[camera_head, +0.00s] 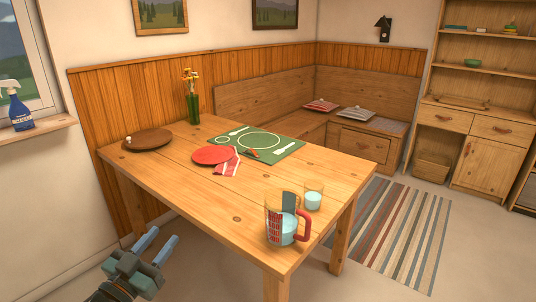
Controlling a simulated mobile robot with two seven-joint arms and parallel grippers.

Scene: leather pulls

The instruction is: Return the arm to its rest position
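My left gripper (158,246) is low at the left of the head view, in front of the table's near left side. Its two pale blue fingers are spread apart, with nothing between them. It touches nothing that I can see. My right gripper is not in view. The wooden table (190,185) stands in the middle, beyond and to the right of my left gripper.
A measuring jug (274,222) with a red handle and a glass (313,199) stand near the table's near right corner. A red plate (210,155), a striped cloth (228,168), a green mat (283,143), a brown board (148,139) and a flower vase (193,108) are farther back.

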